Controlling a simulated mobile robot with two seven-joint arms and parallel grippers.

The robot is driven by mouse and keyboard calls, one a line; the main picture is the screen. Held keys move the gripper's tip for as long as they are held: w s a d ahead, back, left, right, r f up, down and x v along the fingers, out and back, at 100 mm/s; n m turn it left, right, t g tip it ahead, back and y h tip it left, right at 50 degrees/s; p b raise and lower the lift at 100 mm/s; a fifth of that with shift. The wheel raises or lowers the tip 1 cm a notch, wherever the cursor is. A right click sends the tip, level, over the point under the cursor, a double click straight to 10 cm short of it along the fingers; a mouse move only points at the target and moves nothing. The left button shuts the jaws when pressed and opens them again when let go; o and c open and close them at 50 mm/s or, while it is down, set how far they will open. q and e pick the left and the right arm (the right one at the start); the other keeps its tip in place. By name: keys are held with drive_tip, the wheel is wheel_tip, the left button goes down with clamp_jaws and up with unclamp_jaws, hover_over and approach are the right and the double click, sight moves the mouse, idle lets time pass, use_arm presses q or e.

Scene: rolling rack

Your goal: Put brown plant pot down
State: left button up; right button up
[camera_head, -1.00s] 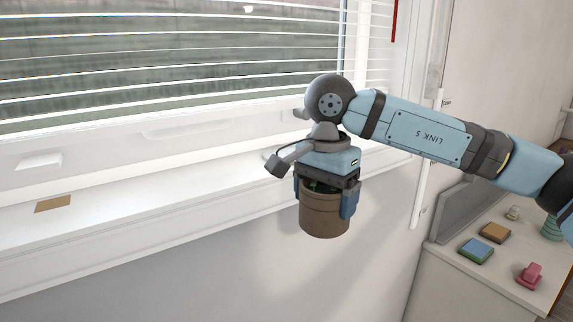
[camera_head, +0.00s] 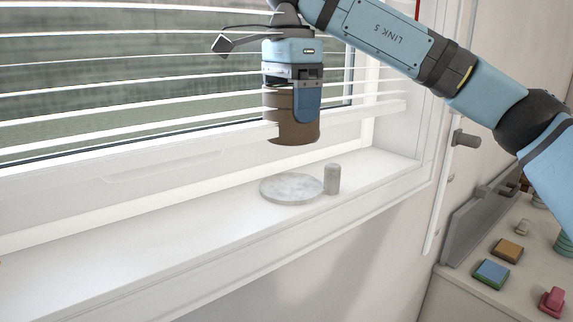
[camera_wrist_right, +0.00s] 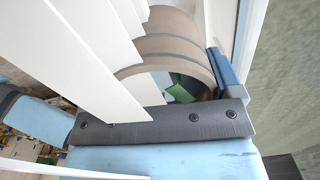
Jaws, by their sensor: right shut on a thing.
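The brown plant pot (camera_head: 292,128) is held upright in the air in front of the window, above the white sill (camera_head: 225,222). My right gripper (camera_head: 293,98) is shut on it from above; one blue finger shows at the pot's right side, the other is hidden. In the right wrist view the pot (camera_wrist_right: 172,45) lies beyond the gripper's dark edge, with something green inside, and white slats cover part of it. A round, pale stone-like disc (camera_head: 291,189) lies on the sill below the pot, with a clear gap between them. My left gripper is out of view.
A small grey cylinder (camera_head: 332,179) stands at the disc's right edge. Blind slats (camera_head: 180,82) hang very close to the pot, seeming to overlap its lower left edge. The sill left of the disc is clear. A side table (camera_head: 462,285) holds several small objects.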

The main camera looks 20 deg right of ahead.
sight(292, 136)
drive_tip(key=f, duration=0.4)
drive_tip(key=shift+w+d+f, duration=0.15)
drive_tip(key=shift+d+f, duration=0.05)
drive_tip(key=shift+f+p, duration=0.4)
drive_tip(key=shift+f, duration=0.2)
wheel_tip(292, 136, down, 2)
drive_tip(key=shift+a+f, duration=0.15)
drive_tip(key=shift+f, duration=0.25)
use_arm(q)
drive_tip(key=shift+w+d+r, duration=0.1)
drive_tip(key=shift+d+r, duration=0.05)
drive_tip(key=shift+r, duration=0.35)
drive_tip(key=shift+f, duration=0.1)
use_arm(e)
drive_tip(key=shift+f, duration=0.1)
drive_tip(key=o, duration=0.9)
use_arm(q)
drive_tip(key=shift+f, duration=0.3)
use_arm(e)
wheel_tip(292, 136, up, 12)
drive_tip(key=shift+r, duration=0.1)
